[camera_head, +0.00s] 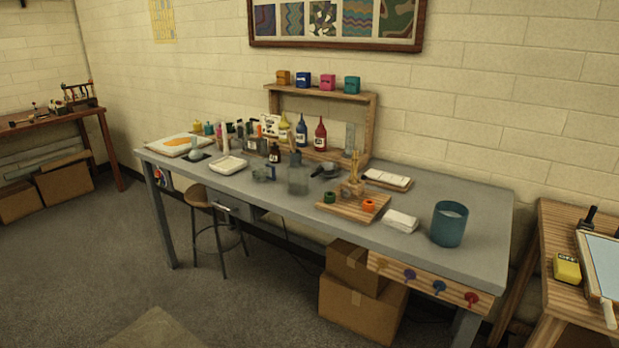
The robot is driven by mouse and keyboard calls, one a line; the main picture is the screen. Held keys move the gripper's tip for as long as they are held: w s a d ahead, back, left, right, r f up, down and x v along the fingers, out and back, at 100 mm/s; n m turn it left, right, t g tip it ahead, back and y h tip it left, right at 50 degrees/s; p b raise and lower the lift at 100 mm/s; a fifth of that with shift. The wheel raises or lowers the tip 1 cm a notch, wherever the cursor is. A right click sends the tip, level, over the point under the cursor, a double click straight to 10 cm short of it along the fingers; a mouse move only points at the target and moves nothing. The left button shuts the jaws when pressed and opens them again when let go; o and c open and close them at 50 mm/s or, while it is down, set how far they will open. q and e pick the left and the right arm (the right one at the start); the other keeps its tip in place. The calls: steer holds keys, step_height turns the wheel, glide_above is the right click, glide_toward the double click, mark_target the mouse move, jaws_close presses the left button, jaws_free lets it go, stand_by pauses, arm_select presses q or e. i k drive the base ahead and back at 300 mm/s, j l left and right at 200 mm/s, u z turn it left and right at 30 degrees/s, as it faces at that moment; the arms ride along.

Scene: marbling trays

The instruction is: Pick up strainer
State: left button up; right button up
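A small dark round item with a handle, which looks like the strainer (328,171), lies on the grey worktable (465,205) near its middle. It sits behind and to the right of a clear glass jar (298,178). It is small in this view, so its mesh cannot be made out. Neither of my grippers shows in the head view.
A wooden board (352,209) with small green and orange items lies right of the jar. A blue-green bucket (449,223) stands at the right end. A wooden shelf (372,120) with bottles stands behind. A stool (215,226) and cardboard boxes (362,310) are below. Floor in front is mostly clear.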

mark_target(326, 168)
steer(key=z, duration=0.45)
steer(key=i+j+z, duration=0.1)
steer(key=j+z, duration=1.05)
steer(key=j, duration=0.4)
steer(key=j+z, duration=0.15)
steer(key=j, duration=0.4)
steer(key=k+j+z, duration=0.1)
steer(key=j, duration=0.4)
steer(key=k+j+z, duration=0.15)
steer(key=j, duration=0.4)
steer(key=k+j+z, duration=0.15)
steer(key=j, duration=0.4)
steer(key=i, duration=0.05)
